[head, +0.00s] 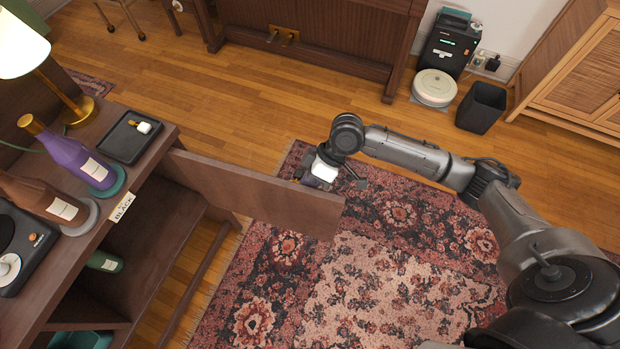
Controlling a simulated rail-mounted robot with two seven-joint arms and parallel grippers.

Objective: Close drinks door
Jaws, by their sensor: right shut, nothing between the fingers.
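The drinks door (258,194) is a brown wooden panel. It stands open, sticking out to the right from the drinks cabinet (150,215) on the left, whose inside is exposed. My right gripper (310,172) is at the far side of the door, near its free end. The gripper is shut and empty, and its fingertips are partly hidden behind the door's top edge. I cannot tell whether it touches the door. My left gripper is not in view.
On the cabinet top stand a purple bottle (75,160), a brown bottle (45,198), a black tray (132,138) and a lamp (65,95). A green bottle (104,262) lies inside. A patterned rug (400,265) covers the open floor. A black bin (481,107) stands at the back right.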

